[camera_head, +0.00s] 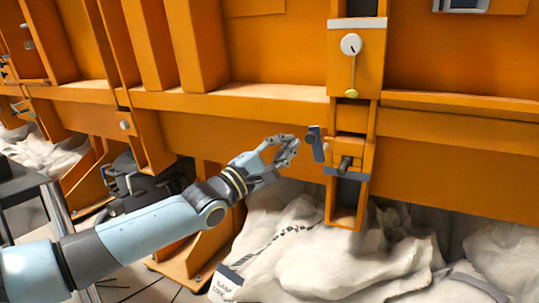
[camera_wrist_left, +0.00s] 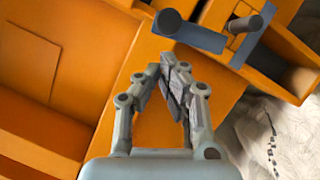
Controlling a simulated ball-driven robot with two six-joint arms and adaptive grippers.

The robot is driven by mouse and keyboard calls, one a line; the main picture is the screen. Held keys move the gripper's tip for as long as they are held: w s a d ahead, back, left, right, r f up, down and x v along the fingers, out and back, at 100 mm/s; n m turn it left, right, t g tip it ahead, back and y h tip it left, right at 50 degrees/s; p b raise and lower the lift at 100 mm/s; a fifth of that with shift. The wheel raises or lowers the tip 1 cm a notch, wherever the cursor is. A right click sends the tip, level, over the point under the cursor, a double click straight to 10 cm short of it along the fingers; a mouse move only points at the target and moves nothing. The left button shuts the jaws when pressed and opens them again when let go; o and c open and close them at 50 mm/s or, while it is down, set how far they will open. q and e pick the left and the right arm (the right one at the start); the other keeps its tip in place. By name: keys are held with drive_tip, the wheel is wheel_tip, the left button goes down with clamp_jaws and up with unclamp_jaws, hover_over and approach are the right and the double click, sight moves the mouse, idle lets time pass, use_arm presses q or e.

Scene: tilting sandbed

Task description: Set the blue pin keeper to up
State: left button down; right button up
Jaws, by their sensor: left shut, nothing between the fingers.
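The blue pin keeper (camera_head: 317,148) is a small blue-grey bar with a round knob, on the orange frame just left of the post bracket. In the head view it stands nearly upright, slightly tilted. It also shows at the top of the left wrist view (camera_wrist_left: 200,38), its round peg standing out at one end. A dark grey pin (camera_head: 345,164) sits in the bracket to its right. My left gripper (camera_head: 293,144) is shut and empty, its fingertips just left of the keeper. In the wrist view a small gap shows between fingertips and keeper. My right gripper is not in view.
A white dial with a yellow-knobbed lever (camera_head: 351,70) is on the post above. A blue-grey plate (camera_head: 349,174) crosses the bracket under the pin. White sacks (camera_head: 310,250) lie below the orange beam (camera_head: 220,125). A black bag (camera_head: 140,185) is at left.

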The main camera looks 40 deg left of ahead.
use_arm(q)
drive_tip(key=shift+d+r, duration=0.2)
drive_tip(key=shift+d, duration=0.35)
drive_tip(key=shift+d+r+m, duration=0.35)
drive_tip(key=shift+d+m, duration=0.2)
drive_tip(key=shift+m, duration=0.05)
